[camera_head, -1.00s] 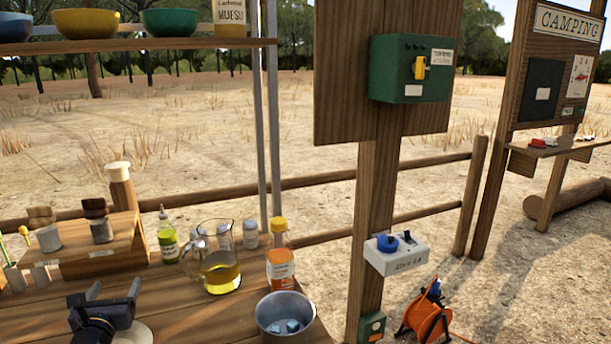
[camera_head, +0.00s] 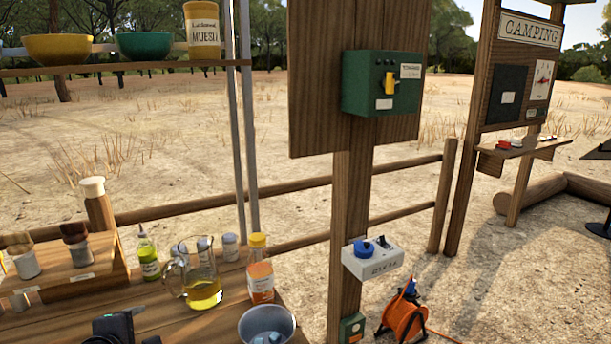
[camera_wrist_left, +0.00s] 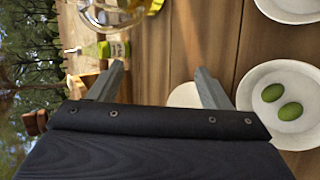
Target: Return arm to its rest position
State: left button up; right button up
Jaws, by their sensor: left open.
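My left gripper (camera_wrist_left: 160,85) is open and empty in the left wrist view, its two grey fingers spread above the wooden table. In the head view only a dark part of my left arm shows at the bottom edge, and the fingers are barely visible there. A glass jug (camera_head: 200,282) with yellow liquid stands on the table beyond the gripper; its lower part also shows in the left wrist view (camera_wrist_left: 118,12). A green-labelled bottle (camera_head: 148,258) stands left of the jug and shows in the wrist view (camera_wrist_left: 104,50). My right gripper is in neither view.
An orange-labelled bottle (camera_head: 261,276) and a metal pot (camera_head: 266,324) stand at the table's right end. A white bowl (camera_wrist_left: 248,92) holds two green olive-like items. A wooden post (camera_head: 347,200) carries a green switch box (camera_head: 382,82) and a white socket box (camera_head: 371,260). An orange cable reel (camera_head: 403,318) stands on the ground.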

pick_arm(q)
jog(key=s+d+r+m+g+h+p, duration=0.1)
jog(key=s+d+m+g+h+p, duration=0.1)
jog(key=s+d+m, duration=0.4)
jog(key=s+d+r+m+g+h+p, duration=0.2)
jog(key=s+d+m, duration=0.4)
jog(key=s+m, duration=0.7)
jog(key=shift+s+d+r+g+h+p, duration=0.3)
jog(key=shift+s+g+h, duration=0.2)
jog(key=shift+s+g, duration=0.45)
jog(key=shift+s, duration=0.1)
